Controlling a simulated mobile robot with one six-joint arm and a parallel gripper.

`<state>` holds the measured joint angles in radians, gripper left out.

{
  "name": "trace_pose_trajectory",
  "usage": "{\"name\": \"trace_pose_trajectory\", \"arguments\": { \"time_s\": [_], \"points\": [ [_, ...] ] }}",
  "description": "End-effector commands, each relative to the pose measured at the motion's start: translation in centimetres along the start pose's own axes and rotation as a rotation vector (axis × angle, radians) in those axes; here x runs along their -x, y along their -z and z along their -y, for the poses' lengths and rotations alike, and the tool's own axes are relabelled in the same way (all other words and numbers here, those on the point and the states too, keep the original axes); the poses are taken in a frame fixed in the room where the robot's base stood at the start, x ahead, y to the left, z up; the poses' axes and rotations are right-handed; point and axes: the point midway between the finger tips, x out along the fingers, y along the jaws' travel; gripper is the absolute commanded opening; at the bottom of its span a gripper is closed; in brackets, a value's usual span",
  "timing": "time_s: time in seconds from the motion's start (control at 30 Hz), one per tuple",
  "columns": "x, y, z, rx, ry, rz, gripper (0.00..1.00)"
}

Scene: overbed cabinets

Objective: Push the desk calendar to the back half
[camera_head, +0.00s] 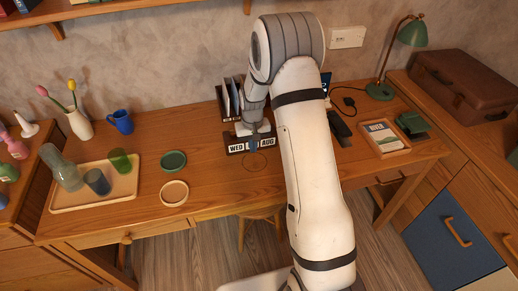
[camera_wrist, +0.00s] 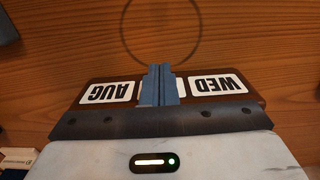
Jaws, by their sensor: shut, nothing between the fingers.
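The desk calendar (camera_head: 236,149) is a dark brown block with white cards reading WED and AUG. It stands upright on the wooden desk, in front of the letter rack. In the wrist view the calendar (camera_wrist: 240,100) appears upside down, its middle card mostly hidden behind my fingers. My gripper (camera_head: 254,149) is shut and empty, pointing down at the calendar's middle. In the wrist view the blue-grey fingertips of my gripper (camera_wrist: 158,70) overlap the calendar's front; whether they touch it I cannot tell.
A thin dark ring mark (camera_head: 254,162) lies on the desk in front of the calendar. A letter rack (camera_head: 230,100) stands behind it. A green dish (camera_head: 173,161), a cream dish (camera_head: 174,193) and a tray (camera_head: 75,197) with glasses are left; a frame-like box (camera_head: 383,138) is right.

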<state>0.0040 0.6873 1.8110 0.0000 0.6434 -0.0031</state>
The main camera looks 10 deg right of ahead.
Motion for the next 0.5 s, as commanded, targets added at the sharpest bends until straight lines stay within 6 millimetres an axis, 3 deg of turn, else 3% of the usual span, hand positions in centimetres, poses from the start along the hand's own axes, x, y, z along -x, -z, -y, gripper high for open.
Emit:
{"name": "trace_pose_trajectory", "arguments": {
  "time_s": [0.5],
  "points": [
    [0.0,3.1,0.0,0.000,0.000,-0.002,0.00]
  ]
}}
